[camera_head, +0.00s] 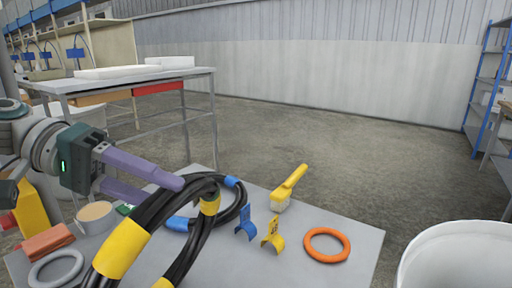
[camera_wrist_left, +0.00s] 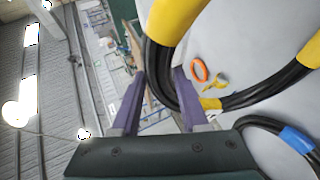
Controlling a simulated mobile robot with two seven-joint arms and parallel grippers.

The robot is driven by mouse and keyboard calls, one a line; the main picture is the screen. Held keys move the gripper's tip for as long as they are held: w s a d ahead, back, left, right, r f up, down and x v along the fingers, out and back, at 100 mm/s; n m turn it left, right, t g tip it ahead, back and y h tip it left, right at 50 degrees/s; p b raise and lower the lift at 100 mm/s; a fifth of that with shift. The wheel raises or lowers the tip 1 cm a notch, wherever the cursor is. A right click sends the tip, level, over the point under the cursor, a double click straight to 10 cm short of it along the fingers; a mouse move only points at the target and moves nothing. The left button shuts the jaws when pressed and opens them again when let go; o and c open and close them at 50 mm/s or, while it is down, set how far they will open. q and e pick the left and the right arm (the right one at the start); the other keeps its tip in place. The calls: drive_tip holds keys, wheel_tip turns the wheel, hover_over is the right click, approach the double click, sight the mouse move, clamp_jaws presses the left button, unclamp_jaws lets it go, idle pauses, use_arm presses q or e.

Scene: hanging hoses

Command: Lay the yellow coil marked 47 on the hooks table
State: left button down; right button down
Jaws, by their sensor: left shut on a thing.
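The coil with yellow bands (camera_head: 124,248) is a thick black hose in the near left of the head view, over the grey hooks table (camera_head: 350,216). My left gripper (camera_head: 165,188) has its purple fingers shut on the coil's upper part. In the left wrist view the black hose (camera_wrist_left: 158,62) passes between the fingers (camera_wrist_left: 158,80). The coil's lower part runs out of the head view, so I cannot tell whether it touches the table. No number is readable on it. A yellow hook (camera_head: 273,234) and a blue hook (camera_head: 246,224) stand on the table. My right gripper is out of view.
A coil with blue bands (camera_head: 233,182) lies behind the held coil. A yellow-handled brush (camera_head: 289,188), an orange ring (camera_head: 327,245), a grey ring (camera_head: 56,270) and a cup (camera_head: 96,216) are on the table. A white bin (camera_head: 455,262) stands at the right.

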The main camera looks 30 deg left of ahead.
use_arm(q)
drive_tip(key=w+d+f+m+g+y+p, duration=0.1)
drive_tip(key=d+f+y+p, duration=0.35)
drive_tip(key=d+p, duration=0.5)
drive_tip(key=d+f+y+b, duration=0.1)
drive_tip(key=d+f+y, duration=0.1)
drive_tip(key=f, duration=0.3)
drive_tip(key=d+f+m+y+b, duration=0.1)
drive_tip(key=d+f+y+b, duration=0.1)
drive_tip(key=f, duration=0.3)
drive_tip(key=d+f+g+y+b, duration=0.1)
drive_tip(key=d+f+y+b, duration=0.1)
drive_tip(key=d+f+y, duration=0.2)
drive_tip(key=shift+w+d+f+m, duration=0.15)
drive_tip(key=shift+w+f+m, duration=0.25)
drive_tip(key=shift+f, duration=0.1)
drive_tip(key=shift+d+f+y+b, duration=0.15)
drive_tip(key=shift+f+y+b, duration=0.45)
drive_tip(key=shift+b, duration=0.35)
drive_tip(key=c, duration=0.6)
unclamp_jaws()
drive_tip(key=shift+o, duration=1.3)
